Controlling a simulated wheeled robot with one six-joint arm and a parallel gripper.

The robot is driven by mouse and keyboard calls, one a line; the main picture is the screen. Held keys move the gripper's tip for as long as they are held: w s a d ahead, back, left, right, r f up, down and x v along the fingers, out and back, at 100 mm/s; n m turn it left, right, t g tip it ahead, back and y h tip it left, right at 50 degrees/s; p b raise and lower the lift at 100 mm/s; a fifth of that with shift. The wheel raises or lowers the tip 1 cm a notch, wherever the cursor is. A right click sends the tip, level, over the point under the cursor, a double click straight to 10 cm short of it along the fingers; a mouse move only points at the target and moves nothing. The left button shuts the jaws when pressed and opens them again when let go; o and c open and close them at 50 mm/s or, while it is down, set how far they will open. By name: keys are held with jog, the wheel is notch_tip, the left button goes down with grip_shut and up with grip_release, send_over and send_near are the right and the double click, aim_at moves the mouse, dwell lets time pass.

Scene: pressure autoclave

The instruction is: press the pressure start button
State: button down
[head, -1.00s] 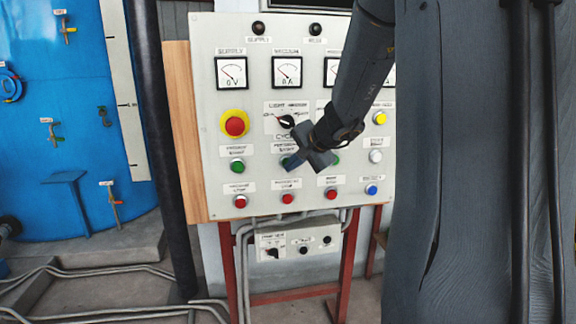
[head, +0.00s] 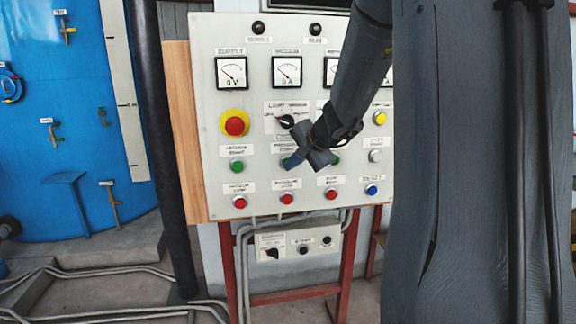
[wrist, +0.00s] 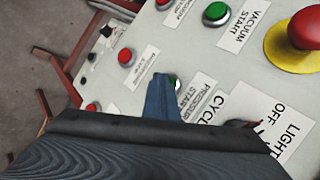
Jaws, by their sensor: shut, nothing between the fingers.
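The pressure start button is a small green button (wrist: 174,80), partly hidden behind my finger in the wrist view. Its "PRESSURE START" label (wrist: 195,96) is beside it. My gripper (wrist: 160,82) is shut, with blue fingertips and nothing in them. In the head view my gripper (head: 289,163) is in front of the panel, its tip over the middle-row button under the pressure start label (head: 283,148) and covering most of it. I cannot tell whether the tip touches the button.
The grey control panel (head: 212,120) carries a red emergency button (head: 235,125), a green vacuum start button (head: 237,166) to the left, and a row of red buttons (head: 287,198) below. A black rotary switch (head: 286,121) is just above my gripper. A dark pipe (head: 160,150) stands left.

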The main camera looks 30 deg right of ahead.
jog(key=shift+s, duration=0.1)
jog(key=shift+s+a+b, duration=0.2)
jog(key=shift+s+b, duration=0.2)
jog(key=shift+s, duration=0.35)
jog(key=s, duration=0.2)
jog(key=s+a+b, duration=0.1)
jog(key=s, duration=0.1)
jog(key=shift+s+a, duration=0.2)
jog(key=shift+s, duration=0.2)
dwell(0.5)
jog(key=s+a+f+n+g+y, duration=0.1)
jog(key=s+a+f+n+g, duration=0.4)
jog(key=s+a+f+n, duration=0.55)
jog(key=s+a+f+n+g+h, duration=0.2)
jog(key=s+a+f, duration=0.4)
jog(key=s+f, duration=0.3)
jog(key=shift+s+a+n+g, duration=0.3)
jog(key=shift+s+n+g, duration=0.25)
jog(key=shift+n+g, duration=0.4)
